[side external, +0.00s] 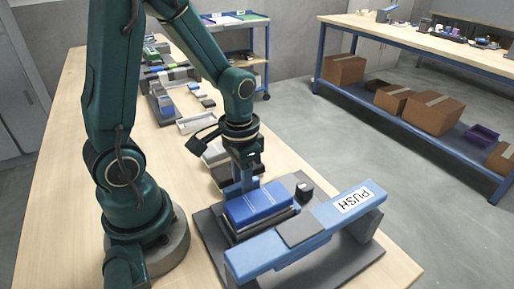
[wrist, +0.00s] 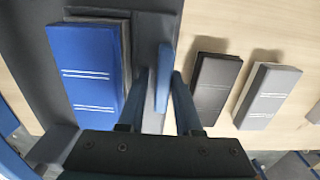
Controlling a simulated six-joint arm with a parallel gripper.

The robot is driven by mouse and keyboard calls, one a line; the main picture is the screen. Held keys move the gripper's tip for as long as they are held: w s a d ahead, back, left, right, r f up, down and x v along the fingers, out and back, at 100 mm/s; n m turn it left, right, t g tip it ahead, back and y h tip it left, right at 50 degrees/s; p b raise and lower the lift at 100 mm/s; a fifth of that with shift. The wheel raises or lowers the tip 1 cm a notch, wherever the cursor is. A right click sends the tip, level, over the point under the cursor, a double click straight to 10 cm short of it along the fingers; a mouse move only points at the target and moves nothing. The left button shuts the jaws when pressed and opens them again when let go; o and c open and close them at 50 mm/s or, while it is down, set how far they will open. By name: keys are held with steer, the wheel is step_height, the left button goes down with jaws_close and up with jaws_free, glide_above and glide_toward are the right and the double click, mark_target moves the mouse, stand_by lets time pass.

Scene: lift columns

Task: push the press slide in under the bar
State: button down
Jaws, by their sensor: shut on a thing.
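The press has a dark base plate (side external: 212,232) and a raised blue bar (side external: 335,217) with a grey pad and a PUSH label. A blue block (side external: 262,203), striped white in the wrist view (wrist: 88,75), lies on the press slide (side external: 266,226). The block and slide stand beside the bar, on the arm's side, not visibly under it. My gripper (side external: 246,184) is at the block's far end. In the wrist view my gripper (wrist: 160,105) is shut on an upright blue tab (wrist: 163,75), apparently the slide's handle. The slide's inner end is partly hidden.
A small black knob (side external: 304,191) stands on the base near the bar. Dark and light grey blocks (wrist: 215,85) (wrist: 268,95) lie on the table beyond the gripper. More parts and trays (side external: 165,105) line the table farther back.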

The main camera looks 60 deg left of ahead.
mark_target(270, 227)
steer(key=shift+d+f, duration=0.2)
steer(key=shift+d, duration=2.5)
steer(key=shift+d+f, duration=0.2)
steer(key=shift+d, duration=2.45)
steer(key=c, duration=0.9)
jaws_free()
steer(key=shift+d+r, duration=0.1)
steer(key=shift+r, duration=3.5)
